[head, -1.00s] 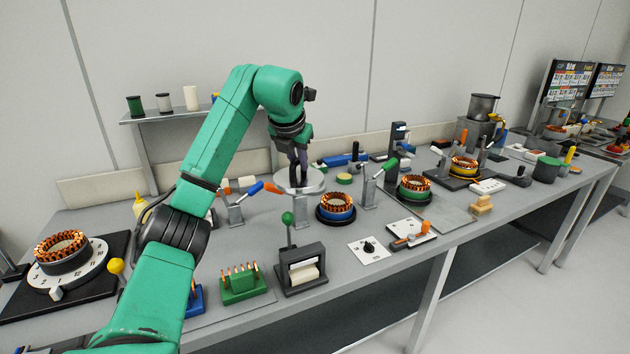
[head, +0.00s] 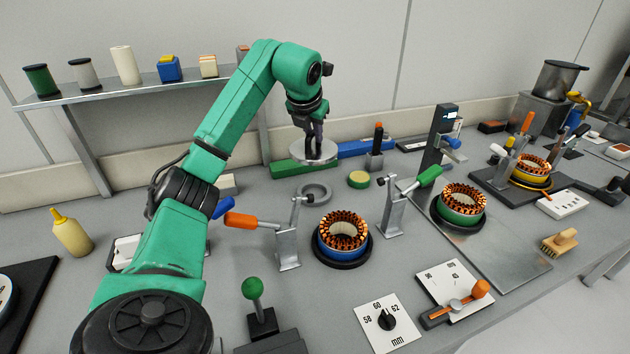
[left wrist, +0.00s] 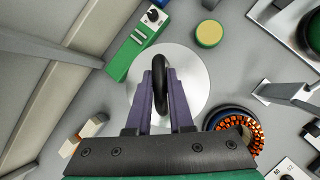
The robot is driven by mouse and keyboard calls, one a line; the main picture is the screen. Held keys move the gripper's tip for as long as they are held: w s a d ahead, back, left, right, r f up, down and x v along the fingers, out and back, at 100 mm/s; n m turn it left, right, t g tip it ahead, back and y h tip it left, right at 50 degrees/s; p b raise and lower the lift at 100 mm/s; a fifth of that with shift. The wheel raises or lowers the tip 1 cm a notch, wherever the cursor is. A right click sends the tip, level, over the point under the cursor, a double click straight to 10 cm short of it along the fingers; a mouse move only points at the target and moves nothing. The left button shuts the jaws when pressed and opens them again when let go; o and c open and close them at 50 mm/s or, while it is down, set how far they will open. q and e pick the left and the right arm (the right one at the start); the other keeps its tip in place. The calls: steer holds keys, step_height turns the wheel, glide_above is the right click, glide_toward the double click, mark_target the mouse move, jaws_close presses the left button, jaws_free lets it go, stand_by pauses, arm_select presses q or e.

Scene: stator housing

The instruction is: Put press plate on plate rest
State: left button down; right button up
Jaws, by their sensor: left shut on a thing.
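The press plate (head: 299,151) is a round silver disc. My left gripper (head: 314,148) is shut on its upright handle and holds it level; its height above the table is hard to judge. In the left wrist view the fingers (left wrist: 160,92) grip a dark ring-shaped handle over the plate (left wrist: 197,78). A grey ring (head: 314,193) lies on the table in front of the plate in the head view and looks like the plate rest; it is empty. The plate hides it in the left wrist view. My right gripper is not in view.
A green block (head: 290,169) and a blue block (head: 365,149) lie behind the ring. A green-and-yellow puck (head: 358,180) is to its right. A blue-based stator (head: 342,240) stands between two clamp posts (head: 288,245) in front. A shelf (head: 110,92) is at the back left.

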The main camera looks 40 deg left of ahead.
mark_target(312, 149)
arm_select(q)
steer(key=f, duration=0.6)
steer(key=shift+w+a+f+b, duration=0.15)
steer(key=shift+w+a+b, duration=0.1)
steer(key=shift+a+b, duration=0.05)
step_height(312, 149, down, 6)
steer(key=shift+d+f, duration=0.1)
steer(key=shift+f, duration=0.3)
steer(key=c, duration=0.8)
jaws_free()
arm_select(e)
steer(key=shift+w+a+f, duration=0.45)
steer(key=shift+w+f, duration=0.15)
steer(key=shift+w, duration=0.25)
